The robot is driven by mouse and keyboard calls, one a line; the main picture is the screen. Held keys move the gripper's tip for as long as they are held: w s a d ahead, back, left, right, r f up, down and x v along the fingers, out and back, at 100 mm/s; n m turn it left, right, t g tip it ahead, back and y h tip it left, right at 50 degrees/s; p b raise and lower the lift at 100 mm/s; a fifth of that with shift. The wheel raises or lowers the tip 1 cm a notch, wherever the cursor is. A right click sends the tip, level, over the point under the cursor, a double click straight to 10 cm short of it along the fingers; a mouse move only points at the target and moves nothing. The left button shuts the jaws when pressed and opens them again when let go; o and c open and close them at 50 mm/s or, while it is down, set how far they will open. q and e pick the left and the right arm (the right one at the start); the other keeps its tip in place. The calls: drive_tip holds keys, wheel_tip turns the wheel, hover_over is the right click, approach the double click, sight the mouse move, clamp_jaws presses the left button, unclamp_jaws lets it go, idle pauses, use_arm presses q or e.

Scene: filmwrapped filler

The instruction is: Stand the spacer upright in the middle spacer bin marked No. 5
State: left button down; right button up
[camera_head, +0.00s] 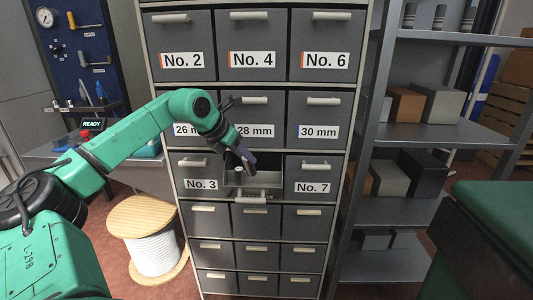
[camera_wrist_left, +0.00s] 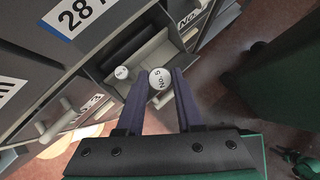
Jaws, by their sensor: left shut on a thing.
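The pulled-out middle bin (camera_head: 262,181) sits between the No. 3 and No. 7 drawers; its front label is not readable. My left gripper (camera_head: 246,163) reaches down into it. My right gripper is not in view.
Closed drawers surround the bin: No. 3 (camera_head: 196,164), No. 7 (camera_head: 312,170), and 28 mm (camera_head: 262,108) above. A cable spool (camera_head: 150,215) stands on the floor at left. Metal shelves (camera_head: 440,135) with boxes and a dark green surface (camera_head: 495,215) are at right.

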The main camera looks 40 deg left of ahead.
use_arm(q)
drive_tip(key=w+r+p, duration=0.1)
drive_tip(key=w+p, duration=0.4)
drive_tip(key=shift+w+f+g+p, duration=0.55)
drive_tip(key=shift+w+f+p, duration=0.15)
drive_tip(key=shift+f, duration=0.85)
drive_tip(key=shift+w+f+g+p, duration=0.6)
drive_tip(key=shift+w+f, duration=0.15)
drive_tip(key=shift+f, duration=0.75)
drive_tip(key=shift+w+f+g+p, duration=0.55)
drive_tip(key=shift+w+f+p, duration=0.15)
drive_tip(key=shift+f, duration=0.85)
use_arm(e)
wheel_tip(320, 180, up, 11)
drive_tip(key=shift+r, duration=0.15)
use_arm(q)
drive_tip(key=c, duration=0.6)
unclamp_jaws()
drive_tip(key=shift+f, duration=0.1)
drive_tip(key=shift+o, duration=0.2)
